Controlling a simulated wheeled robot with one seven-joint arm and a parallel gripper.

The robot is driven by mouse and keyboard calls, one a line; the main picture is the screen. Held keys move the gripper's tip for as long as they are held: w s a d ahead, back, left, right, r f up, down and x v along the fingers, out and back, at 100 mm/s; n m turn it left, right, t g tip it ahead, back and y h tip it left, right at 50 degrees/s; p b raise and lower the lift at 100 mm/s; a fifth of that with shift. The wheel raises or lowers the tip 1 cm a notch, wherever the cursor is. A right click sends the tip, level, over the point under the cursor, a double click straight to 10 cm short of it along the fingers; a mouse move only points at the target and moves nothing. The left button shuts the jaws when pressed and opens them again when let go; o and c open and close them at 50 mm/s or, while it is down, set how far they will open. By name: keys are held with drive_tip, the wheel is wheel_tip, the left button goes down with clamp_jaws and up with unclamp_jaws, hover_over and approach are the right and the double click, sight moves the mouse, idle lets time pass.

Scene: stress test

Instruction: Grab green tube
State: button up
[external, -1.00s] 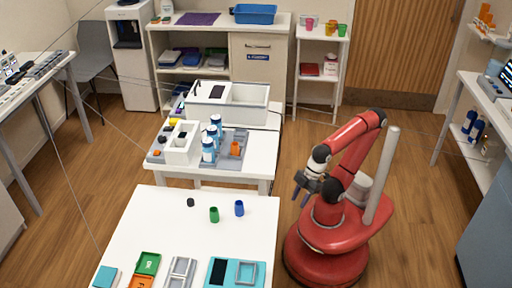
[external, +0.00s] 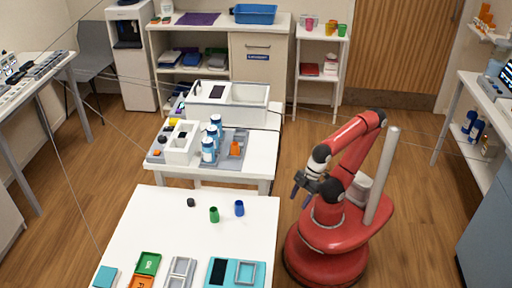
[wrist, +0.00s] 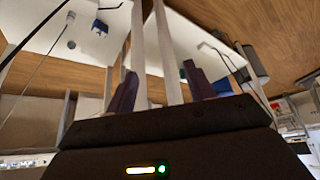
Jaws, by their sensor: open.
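The green tube (external: 214,214) stands upright on the near white table (external: 150,225), close to that table's far right part. My gripper (external: 299,195) hangs in the air to the right of the table, beyond its right edge and well apart from the tube. Its dark fingers are spread and empty; they also show in the wrist view (wrist: 160,85). I cannot make out the green tube with certainty in the wrist view.
A blue tube (external: 239,208) stands just right of the green one. A small black piece (external: 191,202) lies to its left. Green (external: 148,264) and orange trays and a teal tray (external: 222,272) lie at the table's near edge. The table's middle is clear.

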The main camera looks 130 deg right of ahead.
wheel_tip(320, 180, up, 26)
drive_tip(key=r, duration=0.1)
drive_tip(key=w+r+n+y+p, duration=0.1)
drive_tip(key=w+r+n, duration=0.2)
drive_tip(key=w, duration=1.5)
drive_tip(key=n+y+p, duration=0.1)
drive_tip(key=n+y, duration=0.1)
drive_tip(key=n, duration=0.2)
approach(213, 217)
drive_tip(key=shift+w+d+f+g, duration=0.1)
drive_tip(key=shift+w+f+g, duration=0.25)
drive_tip(key=shift+f, duration=0.55)
drive_tip(key=x, duration=0.4)
drive_tip(key=b+x, duration=0.1)
drive_tip(key=x, duration=0.2)
drive_tip(key=shift+w+a+f, duration=0.2)
drive_tip(key=shift+w, duration=0.2)
drive_tip(key=c, duration=1)
drive_tip(key=shift+r, duration=0.15)
